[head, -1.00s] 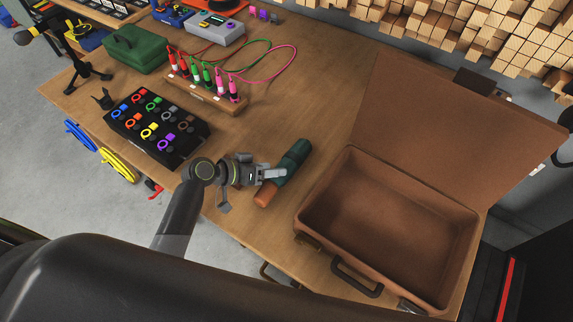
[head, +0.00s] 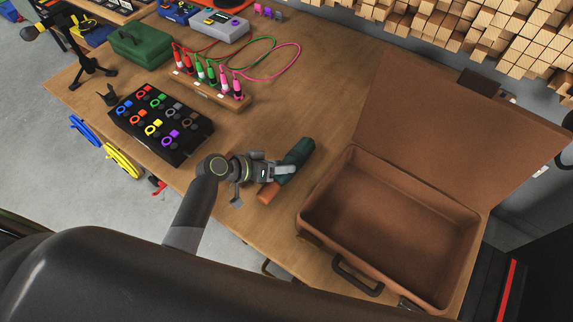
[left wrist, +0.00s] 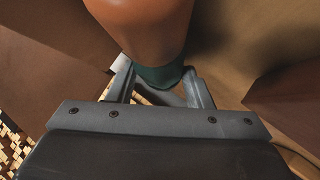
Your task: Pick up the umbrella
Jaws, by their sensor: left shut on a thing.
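The umbrella is a short folded roll with a dark green body (head: 300,151) and an orange-brown handle (head: 268,193). It shows at the wooden table's front part, just left of the open suitcase. My left gripper (head: 284,168) reaches it from the left and is shut on the green body near the handle. In the left wrist view the handle (left wrist: 145,25) fills the top middle, and the green part (left wrist: 160,76) sits between the two fingers (left wrist: 157,72). I cannot tell whether the umbrella is clear of the table. My right gripper is not in view.
An open brown suitcase (head: 318,232) stands empty on the right, its lid (head: 440,125) tilted back. A black tray with several coloured rings (head: 122,127), a wooden block with coloured plugs (head: 208,91) and a green box (head: 140,46) are on the left. The table's middle (head: 320,90) is clear.

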